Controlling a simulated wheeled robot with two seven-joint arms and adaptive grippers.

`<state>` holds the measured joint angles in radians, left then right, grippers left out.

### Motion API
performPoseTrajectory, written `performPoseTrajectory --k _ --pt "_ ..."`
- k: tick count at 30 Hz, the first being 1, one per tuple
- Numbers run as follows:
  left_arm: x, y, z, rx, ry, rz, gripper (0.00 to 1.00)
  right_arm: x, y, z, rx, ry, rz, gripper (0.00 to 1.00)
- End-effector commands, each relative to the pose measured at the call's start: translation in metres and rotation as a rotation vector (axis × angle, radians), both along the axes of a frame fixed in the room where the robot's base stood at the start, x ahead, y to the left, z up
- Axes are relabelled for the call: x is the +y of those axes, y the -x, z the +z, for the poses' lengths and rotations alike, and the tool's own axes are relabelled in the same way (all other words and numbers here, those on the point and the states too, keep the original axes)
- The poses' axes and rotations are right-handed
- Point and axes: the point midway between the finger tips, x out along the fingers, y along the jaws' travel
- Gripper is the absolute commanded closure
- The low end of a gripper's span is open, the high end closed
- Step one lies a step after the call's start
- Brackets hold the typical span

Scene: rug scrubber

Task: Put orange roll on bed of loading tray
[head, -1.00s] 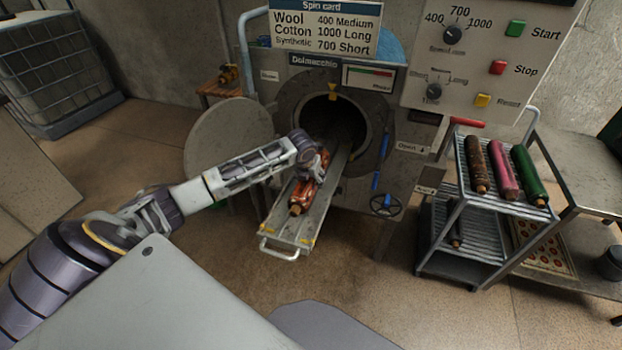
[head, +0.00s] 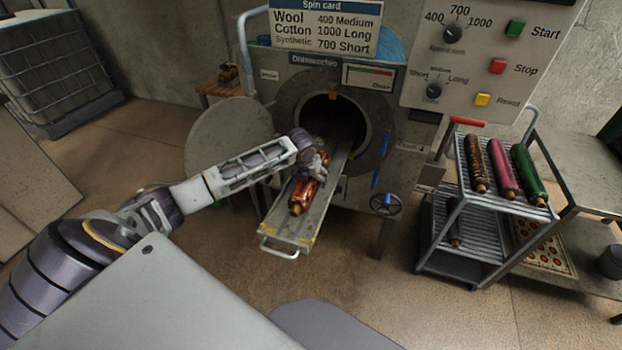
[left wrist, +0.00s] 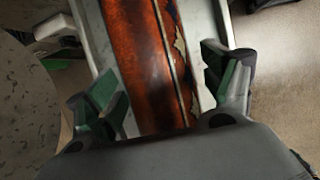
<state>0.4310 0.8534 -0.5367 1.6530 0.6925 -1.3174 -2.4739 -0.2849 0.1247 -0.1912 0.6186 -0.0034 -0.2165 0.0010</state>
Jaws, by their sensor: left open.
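The orange roll (head: 304,194) lies lengthwise on the bed of the loading tray (head: 287,232), which sticks out of the round drum opening. My left gripper (head: 318,163) is over the far part of the roll. In the left wrist view the orange-brown roll (left wrist: 150,65) with a patterned stripe runs between the two spread fingers of my left gripper (left wrist: 160,95). The fingers stand apart from the roll, on either side of it. The tray's pale side (left wrist: 218,30) shows beside the roll. My right gripper is not in view.
A trolley (head: 470,215) at the right holds a brown, a pink and a green roll on its top shelf, with a dark roll lower down. The round door (head: 225,135) stands open left of the drum. A blue-handled valve wheel (head: 386,204) is right of the tray.

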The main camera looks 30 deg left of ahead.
Motion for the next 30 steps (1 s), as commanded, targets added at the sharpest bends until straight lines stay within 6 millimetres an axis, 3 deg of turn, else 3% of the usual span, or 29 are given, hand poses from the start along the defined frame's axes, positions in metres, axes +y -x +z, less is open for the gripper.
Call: performPoseTrajectory --k 9,19,30 --pt "-0.002 0.009 0.025 -0.002 -0.002 -0.001 0.18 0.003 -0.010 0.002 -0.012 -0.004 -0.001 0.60" --pt "-0.006 0.025 0.068 -0.003 -0.001 -0.001 0.18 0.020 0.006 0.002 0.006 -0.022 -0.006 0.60" --pt "-0.010 0.042 0.107 -0.001 -0.001 -0.001 0.18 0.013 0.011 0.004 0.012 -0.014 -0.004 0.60"
